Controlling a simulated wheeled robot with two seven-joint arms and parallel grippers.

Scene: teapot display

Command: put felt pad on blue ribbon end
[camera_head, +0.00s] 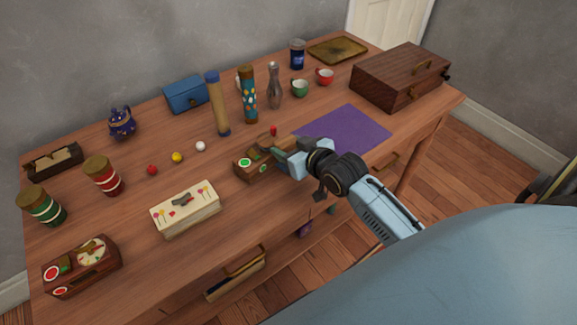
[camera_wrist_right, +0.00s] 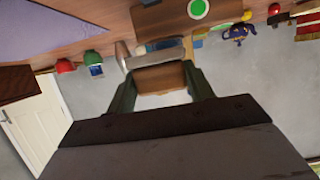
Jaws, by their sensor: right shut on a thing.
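My right gripper (camera_head: 276,151) is at the right end of a small wooden box (camera_head: 246,174) with a green-and-white disc on it. In the right wrist view my right gripper (camera_wrist_right: 158,85) is shut on a brown piece (camera_wrist_right: 160,77) between its dark green fingers. I cannot tell whether this piece is the felt pad or part of the box. The green disc (camera_wrist_right: 198,9) shows just beyond, at the top. I cannot make out a blue ribbon end in either view. My left gripper is not in view.
A purple mat (camera_head: 350,130) lies right of the gripper, with a large wooden case (camera_head: 400,78) behind it. A cream box (camera_head: 185,210) stands to the left. Tall tubes (camera_head: 218,105) and a glass bottle (camera_head: 274,88) stand behind. Small balls (camera_head: 177,157) lie on the table.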

